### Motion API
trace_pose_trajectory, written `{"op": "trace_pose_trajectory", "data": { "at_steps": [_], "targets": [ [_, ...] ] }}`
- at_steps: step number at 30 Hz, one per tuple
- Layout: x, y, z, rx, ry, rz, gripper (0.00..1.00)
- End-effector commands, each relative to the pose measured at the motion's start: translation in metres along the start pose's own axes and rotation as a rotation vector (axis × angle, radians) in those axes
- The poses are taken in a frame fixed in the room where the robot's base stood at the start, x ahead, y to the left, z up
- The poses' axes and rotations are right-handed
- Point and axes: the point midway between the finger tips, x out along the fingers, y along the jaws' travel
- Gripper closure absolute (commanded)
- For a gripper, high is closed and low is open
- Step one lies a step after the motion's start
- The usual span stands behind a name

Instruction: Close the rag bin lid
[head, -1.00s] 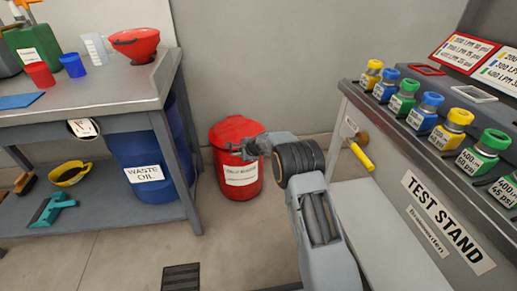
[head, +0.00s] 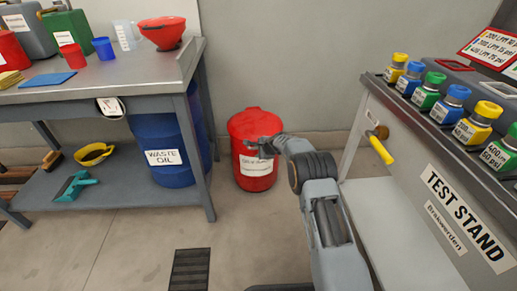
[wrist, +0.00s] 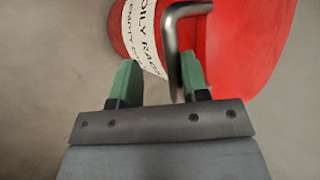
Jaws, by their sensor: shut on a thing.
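The rag bin (head: 248,178) is a red can with a white label, standing on the floor against the back wall. Its red lid (head: 257,124) is at the top; how far it is open is hard to tell in the head view. My gripper (head: 262,148) is at the upper front of the bin and partly hides it. In the wrist view, a bent grey metal handle (wrist: 172,45) runs between the green fingers of my gripper (wrist: 160,82), which are shut on it. The red bin and its label (wrist: 146,35) are behind the handle.
A blue waste oil drum (head: 165,145) stands under the workbench (head: 100,95) to the left. The test stand (head: 420,160), with a yellow-handled lever (head: 380,148), is close on the right. Floor before the bin is open, with a dark grate (head: 190,268).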

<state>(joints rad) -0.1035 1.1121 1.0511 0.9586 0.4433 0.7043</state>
Motion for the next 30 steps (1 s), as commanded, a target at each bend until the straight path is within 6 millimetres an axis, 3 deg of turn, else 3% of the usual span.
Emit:
{"op": "trace_pose_trajectory", "data": {
  "at_steps": [1,5,16,20,30],
  "targets": [
    [0.008,0.017,-0.003,0.009,-0.002,0.032,0.73],
    [0.007,0.017,-0.004,0.009,-0.001,0.031,0.6],
    [-0.001,0.014,-0.004,0.009,0.0,0.028,0.6],
    [-0.021,0.011,-0.004,0.012,0.001,0.025,0.6],
    [-0.093,0.004,-0.001,0.007,0.0,0.012,0.6]
  ]
}}
